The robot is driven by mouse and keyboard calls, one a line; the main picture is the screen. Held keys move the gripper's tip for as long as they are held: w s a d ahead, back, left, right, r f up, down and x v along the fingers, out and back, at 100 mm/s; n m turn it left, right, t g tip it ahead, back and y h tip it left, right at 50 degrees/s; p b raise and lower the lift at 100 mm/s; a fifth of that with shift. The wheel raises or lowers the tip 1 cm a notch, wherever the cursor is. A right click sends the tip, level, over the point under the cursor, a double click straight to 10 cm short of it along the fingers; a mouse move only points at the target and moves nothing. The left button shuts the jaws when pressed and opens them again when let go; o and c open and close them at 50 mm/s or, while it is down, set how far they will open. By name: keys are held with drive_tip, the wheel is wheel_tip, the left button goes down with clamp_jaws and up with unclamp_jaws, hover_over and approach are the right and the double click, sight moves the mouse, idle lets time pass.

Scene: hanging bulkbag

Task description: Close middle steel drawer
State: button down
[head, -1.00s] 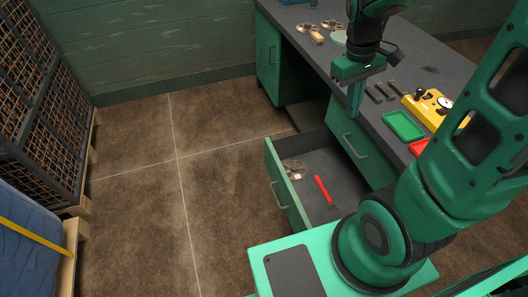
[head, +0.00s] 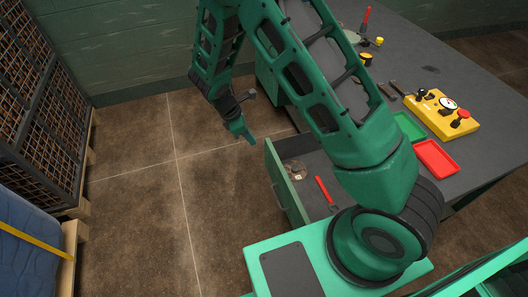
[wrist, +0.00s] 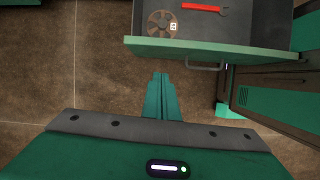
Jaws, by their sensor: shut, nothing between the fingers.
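The green-fronted steel drawer (head: 283,187) is pulled well out of the desk in the head view. Its front panel and bar handle (wrist: 205,67) show in the wrist view. Inside lie a red wrench (head: 325,192) and a brown disc with holes (head: 296,171). My gripper (head: 251,139) is outside the drawer, above the floor, just beyond the far corner of the drawer front in the head view. In the wrist view my gripper's fingers (wrist: 161,76) are together and empty, apart from the front panel and left of the handle. My arm hides part of the drawer and desk.
The dark desk top (head: 447,70) carries a yellow control box (head: 441,115), a red tray (head: 436,160) and a green tray (head: 409,125). A wire crate (head: 40,110) and a blue sack (head: 28,235) stand at left. The floor (head: 150,190) between is clear.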

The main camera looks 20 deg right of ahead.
drive_tip(key=d+x, duration=0.1)
drive_tip(key=x, duration=1.1)
drive_tip(key=shift+w+d+n, duration=0.15)
drive_tip(key=shift+d+n, duration=0.25)
drive_tip(key=shift+d, duration=0.1)
drive_tip(key=shift+d, duration=0.1)
